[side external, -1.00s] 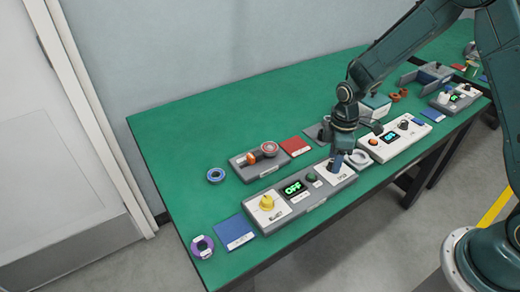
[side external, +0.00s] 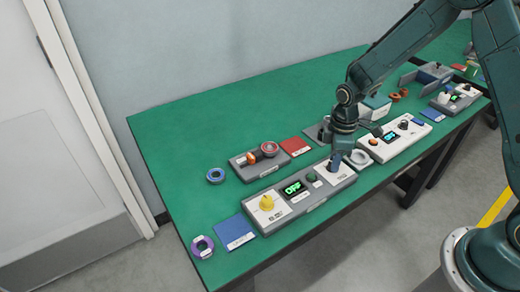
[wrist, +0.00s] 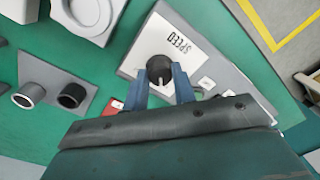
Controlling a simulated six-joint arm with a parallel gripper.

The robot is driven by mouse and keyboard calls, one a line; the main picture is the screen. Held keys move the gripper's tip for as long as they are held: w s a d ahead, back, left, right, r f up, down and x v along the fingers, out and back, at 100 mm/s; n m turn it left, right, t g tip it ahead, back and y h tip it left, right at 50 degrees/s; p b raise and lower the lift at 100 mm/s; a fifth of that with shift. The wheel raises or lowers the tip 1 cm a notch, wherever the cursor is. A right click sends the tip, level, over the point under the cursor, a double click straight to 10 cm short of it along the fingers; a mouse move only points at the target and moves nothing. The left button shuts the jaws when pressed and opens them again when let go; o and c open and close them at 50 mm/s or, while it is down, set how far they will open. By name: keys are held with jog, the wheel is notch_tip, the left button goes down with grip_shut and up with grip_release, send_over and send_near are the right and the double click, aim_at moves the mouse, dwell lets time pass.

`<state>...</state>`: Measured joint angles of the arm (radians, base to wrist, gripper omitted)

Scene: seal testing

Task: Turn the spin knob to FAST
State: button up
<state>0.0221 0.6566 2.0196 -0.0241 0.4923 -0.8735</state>
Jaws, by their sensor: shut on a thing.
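A grey control box (side external: 318,203) lies along the near edge of the table. It has a yellow knob (side external: 267,202) on its left, a display (side external: 293,188) reading OFF in green, and a green button (side external: 311,177). A dark round knob (wrist: 159,66) sits on a white plate marked SPEED (wrist: 182,42) at the box's right end. My gripper (side external: 334,164) points down at this plate. In the wrist view its two blue fingers (wrist: 159,76) are shut on the dark knob, one on each side. In the side view the fingers hide most of the knob.
A grey block with an orange part (side external: 253,159) and a red pad (side external: 295,146) lie behind. The table's left back is clear.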

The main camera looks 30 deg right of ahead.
jog(key=m, duration=0.3)
jog(key=shift+m, duration=0.3)
jog(key=m, duration=0.8)
jog(key=shift+m+t, duration=0.3)
jog(key=shift+m, duration=1.7)
jog(key=o, duration=1)
jog(key=shift+r, duration=0.15)
